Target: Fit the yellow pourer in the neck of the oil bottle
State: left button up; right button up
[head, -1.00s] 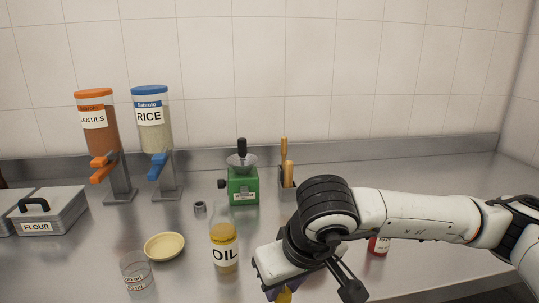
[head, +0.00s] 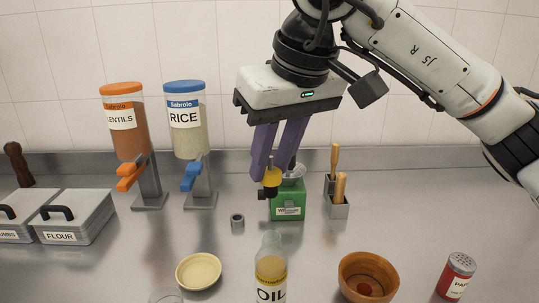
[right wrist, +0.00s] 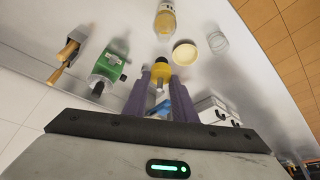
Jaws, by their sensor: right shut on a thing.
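The yellow pourer (head: 271,178) is pinched between the purple fingertips of my right gripper (head: 270,172). It has a dark lower end and is held in the air. The same pourer shows between the fingers in the right wrist view (right wrist: 161,71). The oil bottle (head: 271,272) stands upright on the counter at the bottom of the head view, its clear neck open and its lower edge cut off. The bottle also shows at the top of the right wrist view (right wrist: 166,22). In the head view the pourer appears above the bottle, apart from it. My left gripper is not in view.
A green grinder (head: 288,200) and a utensil holder (head: 337,208) stand behind. A yellow dish (head: 199,272), a brown bowl (head: 369,276) and a red shaker (head: 457,276) flank the bottle. A small grey cylinder (head: 237,223) and the rice dispenser (head: 186,130) are at left.

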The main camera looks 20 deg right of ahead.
aim_at(275, 193)
jog(key=shift+s+f+b, duration=0.1)
jog(key=shift+f+b, duration=0.25)
jog(key=shift+f, duration=0.15)
notch_tip(275, 193, down, 6)
jog(key=b, duration=0.3)
jog(key=shift+r+b, duration=0.25)
jog(key=shift+b, duration=0.1)
jog(key=shift+f, duration=0.3)
dwell(1.0)
jog(key=shift+f+b, duration=1.35)
jog(key=shift+f, duration=0.55)
jog(key=o, duration=1.2)
jog(key=shift+c, duration=0.2)
